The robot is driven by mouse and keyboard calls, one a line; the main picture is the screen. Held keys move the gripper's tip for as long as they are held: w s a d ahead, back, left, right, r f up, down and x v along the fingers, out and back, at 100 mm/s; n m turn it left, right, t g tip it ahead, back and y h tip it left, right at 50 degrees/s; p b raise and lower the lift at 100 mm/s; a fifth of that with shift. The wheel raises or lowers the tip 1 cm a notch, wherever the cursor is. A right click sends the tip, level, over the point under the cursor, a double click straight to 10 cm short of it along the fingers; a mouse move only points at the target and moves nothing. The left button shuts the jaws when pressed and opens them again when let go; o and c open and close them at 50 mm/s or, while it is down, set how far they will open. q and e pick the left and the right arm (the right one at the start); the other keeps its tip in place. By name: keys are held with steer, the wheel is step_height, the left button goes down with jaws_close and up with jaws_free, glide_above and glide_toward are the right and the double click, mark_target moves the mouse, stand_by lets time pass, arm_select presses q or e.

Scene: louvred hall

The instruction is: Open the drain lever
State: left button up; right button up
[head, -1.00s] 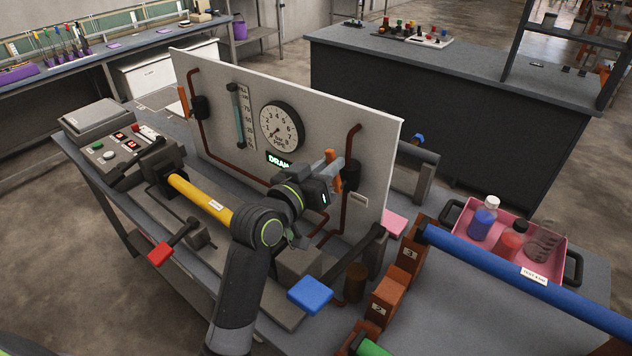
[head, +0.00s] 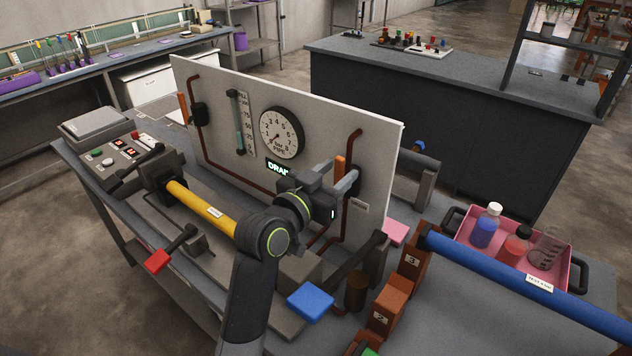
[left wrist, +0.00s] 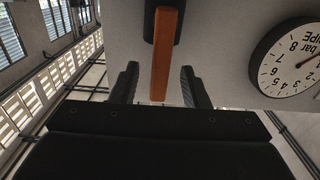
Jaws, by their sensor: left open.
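The drain lever is an orange handle (head: 340,165) on the right part of the upright white panel (head: 378,150), by a dark valve body and a copper pipe. It points up in the head view. My left gripper (head: 337,177) is open in front of it. In the left wrist view the orange handle (left wrist: 165,58) lies between the two spread dark fingers (left wrist: 158,86), with a gap on both sides. A green lit sign (head: 278,168) reading DRAI, partly covered by my gripper, sits beneath the round gauge (head: 282,133). My right gripper is out of view.
A second orange handle (head: 184,108) is on the panel's left. A level tube (head: 239,125) stands beside the gauge. A yellow bar (head: 200,207), red paddle (head: 157,262) and blue paddle (head: 310,303) lie near my arm. A pink tray (head: 562,280) with bottles is at right.

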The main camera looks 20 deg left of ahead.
arm_select(q)
steer(key=shift+s, duration=0.1)
steer(key=p+v, duration=0.1)
steer(key=v, duration=0.5)
steer(key=shift+s+a, duration=0.15)
steer(key=shift+s, duration=0.25)
steer(key=p+v, duration=0.7)
steer(key=v, duration=1)
steer(key=shift+s, duration=0.2)
